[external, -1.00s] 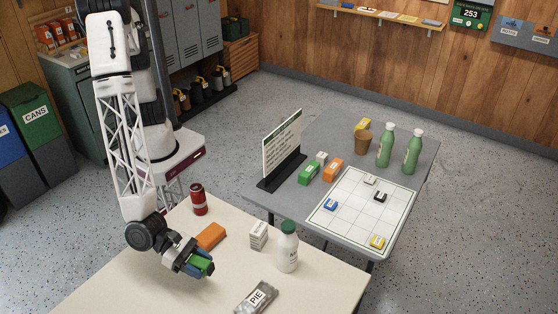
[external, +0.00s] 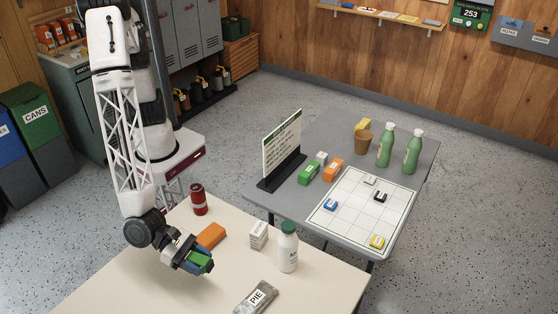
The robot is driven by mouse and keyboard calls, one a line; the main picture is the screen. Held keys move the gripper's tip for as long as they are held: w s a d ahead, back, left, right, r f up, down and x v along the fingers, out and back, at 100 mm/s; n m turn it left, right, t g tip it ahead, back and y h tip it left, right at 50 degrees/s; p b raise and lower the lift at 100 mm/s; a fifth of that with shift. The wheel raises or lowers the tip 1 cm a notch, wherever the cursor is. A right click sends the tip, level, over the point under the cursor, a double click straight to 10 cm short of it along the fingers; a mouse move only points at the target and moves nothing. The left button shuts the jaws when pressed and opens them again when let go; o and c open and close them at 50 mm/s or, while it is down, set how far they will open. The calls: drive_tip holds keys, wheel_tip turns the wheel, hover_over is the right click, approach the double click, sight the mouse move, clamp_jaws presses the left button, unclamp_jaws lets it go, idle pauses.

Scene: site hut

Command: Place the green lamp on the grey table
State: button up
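A small green object (external: 201,260), which looks like the green lamp, is at my gripper (external: 193,262) over the left part of the cream table (external: 135,286). My fingers are around or against it and partly hide it. I cannot tell whether they are closed on it or whether it touches the tabletop. A blue part shows beside the green. The grey table (external: 290,207) stands behind and to the right, apart from my gripper.
On the cream table are a red can (external: 198,199), an orange block (external: 211,236), a white carton (external: 258,235), a white bottle (external: 288,247) and a pie packet (external: 256,297). The grey table holds a sign (external: 281,146), blocks, a grid board (external: 346,223), a brown cup (external: 362,142) and green bottles (external: 386,146).

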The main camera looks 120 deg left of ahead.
sight(200, 258)
idle(0.4)
wheel_tip(200, 258, up, 18)
drive_tip(key=w+a+n+g+y, duration=0.2)
drive_tip(key=a+n+g+y, duration=0.15)
drive_tip(key=a, duration=2.15)
drive_tip(key=w+a+n+g+y, duration=0.2)
drive_tip(key=a+n+y, duration=0.2)
drive_tip(key=a, duration=2.1)
drive_tip(key=s+a+n+g+y, duration=0.1)
drive_tip(key=s+a+n+g, duration=0.2)
drive_tip(key=s+a, duration=0.75)
drive_tip(key=s+a+n+g+y, duration=0.15)
drive_tip(key=s+a, duration=0.45)
drive_tip(key=a, duration=0.9)
drive_tip(key=s+a+n+g+y, duration=0.1)
drive_tip(key=s+a+n+g, duration=0.25)
drive_tip(key=s+a, duration=0.7)
wheel_tip(200, 258, down, 23)
drive_tip(key=w+a, duration=0.2)
drive_tip(key=shift+w+a+r, duration=0.15)
drive_tip(key=shift+w+a, duration=0.05)
drive_tip(key=shift+w, duration=0.2)
